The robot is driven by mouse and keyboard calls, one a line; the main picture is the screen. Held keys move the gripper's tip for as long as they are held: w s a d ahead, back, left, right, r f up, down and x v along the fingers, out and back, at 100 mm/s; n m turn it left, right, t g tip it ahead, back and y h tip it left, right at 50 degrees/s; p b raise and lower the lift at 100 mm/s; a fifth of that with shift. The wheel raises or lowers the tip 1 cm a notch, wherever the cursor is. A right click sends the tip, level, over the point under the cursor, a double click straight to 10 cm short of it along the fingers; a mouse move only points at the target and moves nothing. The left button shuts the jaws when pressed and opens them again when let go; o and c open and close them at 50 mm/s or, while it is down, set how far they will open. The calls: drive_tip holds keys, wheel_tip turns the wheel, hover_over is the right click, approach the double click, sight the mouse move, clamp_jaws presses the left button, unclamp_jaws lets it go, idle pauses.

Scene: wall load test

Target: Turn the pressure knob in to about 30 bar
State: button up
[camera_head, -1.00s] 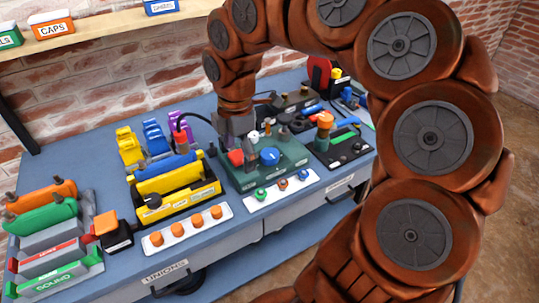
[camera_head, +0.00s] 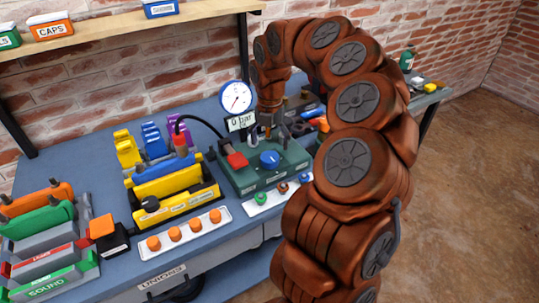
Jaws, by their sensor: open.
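The green pressure unit (camera_head: 250,181) stands on the blue bench with a round blue knob (camera_head: 269,159) on its top, which I take for the pressure knob. A white dial gauge (camera_head: 235,97) stands behind it, and a display (camera_head: 240,122) under the dial reads 0 bar. My gripper (camera_head: 268,134) hangs over the back of the unit, behind the blue knob and apart from it. It is open and holds nothing that I can see. Its fingertips are small and partly mixed with the fittings behind.
A yellow tray (camera_head: 180,200) stands to the left, with a white strip of orange caps (camera_head: 182,232) in front. A white strip with several small knobs (camera_head: 277,195) lies before the unit.

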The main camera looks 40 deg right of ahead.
sight(270, 156)
drive_tip(key=shift+f+p, duration=0.35)
drive_tip(key=shift+f, duration=2.45)
drive_tip(key=c, duration=1.2)
drive_tip(key=shift+o, duration=0.2)
drive_tip(key=shift+f, duration=0.1)
